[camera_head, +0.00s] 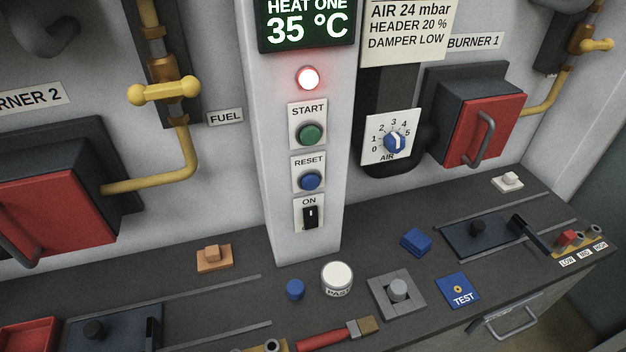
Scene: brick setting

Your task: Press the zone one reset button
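The blue round reset button (311,181) sits on a white plate labelled RESET on the front of a pale column. Above it is the green START button (310,134) on its own plate. A display (306,22) at the column's top reads HEAT ONE and 35 °C. A red lamp (308,78) glows beneath the display. Nothing covers the reset button. Neither of my grippers shows in the head view.
A dark shelf below holds a blue cylinder (295,289), a white-topped jar (337,278), a grey block with a peg (397,297), a blue TEST plate (458,291) and a brush (340,333). A blue AIR dial (395,142) and red burner box (481,131) stand right. Yellow pipe (158,182) runs left.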

